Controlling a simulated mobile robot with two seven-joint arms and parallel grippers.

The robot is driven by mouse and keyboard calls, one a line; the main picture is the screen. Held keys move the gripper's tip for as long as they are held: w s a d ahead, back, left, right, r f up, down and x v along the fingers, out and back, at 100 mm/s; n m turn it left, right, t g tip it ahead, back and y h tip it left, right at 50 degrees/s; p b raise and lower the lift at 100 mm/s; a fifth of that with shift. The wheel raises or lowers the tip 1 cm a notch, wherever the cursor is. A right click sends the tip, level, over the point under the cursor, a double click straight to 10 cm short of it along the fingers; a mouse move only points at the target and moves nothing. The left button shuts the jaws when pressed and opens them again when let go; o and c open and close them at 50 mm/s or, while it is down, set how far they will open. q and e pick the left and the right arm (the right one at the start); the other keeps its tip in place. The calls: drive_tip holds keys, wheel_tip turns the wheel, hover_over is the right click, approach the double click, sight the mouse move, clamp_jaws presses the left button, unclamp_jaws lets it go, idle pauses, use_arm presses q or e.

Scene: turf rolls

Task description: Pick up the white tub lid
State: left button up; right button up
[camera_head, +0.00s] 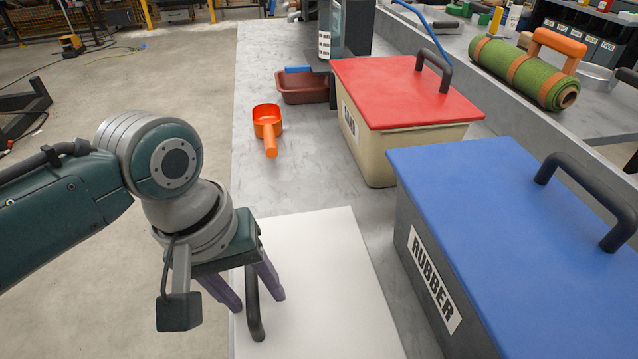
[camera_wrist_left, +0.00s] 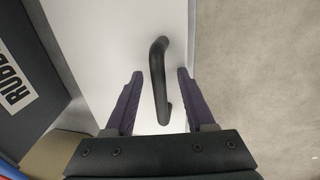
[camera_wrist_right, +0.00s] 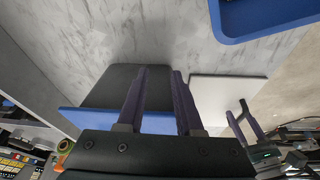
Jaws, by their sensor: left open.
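The white tub lid (camera_head: 330,290) lies flat at the bottom middle of the head view, at the left edge of the bench; I cannot tell what is under it. Its black bar handle (camera_head: 252,310) stands up near its left side. My left gripper (camera_head: 258,304) is open over the lid, with a purple finger on each side of the handle. In the left wrist view the handle (camera_wrist_left: 158,75) runs between the open fingers, with gaps on both sides. My right gripper (camera_wrist_right: 160,71) is open and empty; its view also shows the white lid.
A grey tub labelled RUBBER with a blue lid (camera_head: 500,210) stands right of the white lid. Behind are a red-lidded tub (camera_head: 400,90), an orange scoop (camera_head: 268,125) and a brown tray (camera_head: 303,88). A green turf roll (camera_head: 520,70) lies at the back right.

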use_arm(q)
clamp_jaws()
idle(0.3)
idle(0.3)
